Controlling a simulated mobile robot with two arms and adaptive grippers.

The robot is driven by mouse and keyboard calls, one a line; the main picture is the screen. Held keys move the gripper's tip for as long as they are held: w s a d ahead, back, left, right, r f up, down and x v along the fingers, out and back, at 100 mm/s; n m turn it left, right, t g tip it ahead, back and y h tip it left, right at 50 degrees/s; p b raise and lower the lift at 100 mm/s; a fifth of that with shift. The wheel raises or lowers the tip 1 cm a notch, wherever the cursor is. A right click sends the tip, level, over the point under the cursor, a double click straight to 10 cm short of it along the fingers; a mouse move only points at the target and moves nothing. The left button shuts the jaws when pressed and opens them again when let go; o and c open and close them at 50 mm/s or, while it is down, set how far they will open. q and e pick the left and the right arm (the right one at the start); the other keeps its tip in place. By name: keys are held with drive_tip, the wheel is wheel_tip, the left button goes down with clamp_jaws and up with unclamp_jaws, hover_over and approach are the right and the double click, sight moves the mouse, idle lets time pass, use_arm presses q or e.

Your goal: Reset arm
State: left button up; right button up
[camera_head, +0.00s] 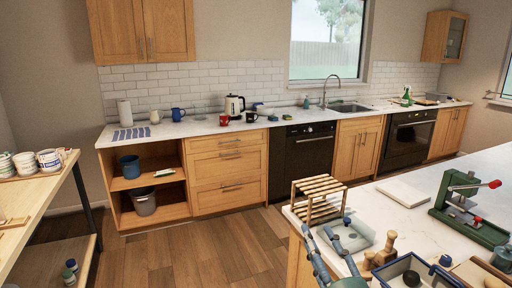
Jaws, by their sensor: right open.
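My right gripper (317,232) shows at the bottom, right of the middle, over the near left part of the white-topped island. Its two blue-grey fingers stand apart with nothing visible between them. A wooden slatted rack (319,187) stands just beyond the fingertips. A pale grey tray (352,236) lies beside and partly behind the right finger. I cannot tell whether the fingers touch the island or the tray. My left gripper is not in view.
On the island are wooden tools (382,253), a dark blue tray (400,272), a white board (403,194) and a green press (455,200) with a red-tipped lever. A shelf table with tubs (49,160) stands left. The wooden floor (200,258) between is clear.

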drive_tip(key=s+d+f+m+g+h, duration=0.2)
drive_tip(key=s+d+f+m+g, duration=0.3)
drive_tip(key=f, duration=0.6)
drive_tip(key=s+d+f+m+g+h, duration=0.2)
drive_tip(key=s+f+m+g+h, duration=0.15)
drive_tip(key=s+f+m, duration=0.55)
drive_tip(key=s+f+m+g+y, duration=0.1)
drive_tip(key=s+f+g+y, duration=0.1)
drive_tip(key=s+f+g, duration=0.85)
drive_tip(key=s+f+t, duration=0.1)
drive_tip(key=s+f, duration=0.2)
drive_tip(key=f, duration=0.7)
drive_tip(key=s+f, duration=0.3)
drive_tip(key=f, duration=0.7)
drive_tip(key=s+f+t, duration=0.1)
drive_tip(key=s+f, duration=0.3)
drive_tip(key=f, duration=0.6)
drive_tip(key=s+d+f+g, duration=0.1)
drive_tip(key=s+d+f, duration=0.1)
drive_tip(key=s+f, duration=1.1)
drive_tip(key=shift+s+d+f, duration=0.35)
drive_tip(key=shift+s, duration=0.8)
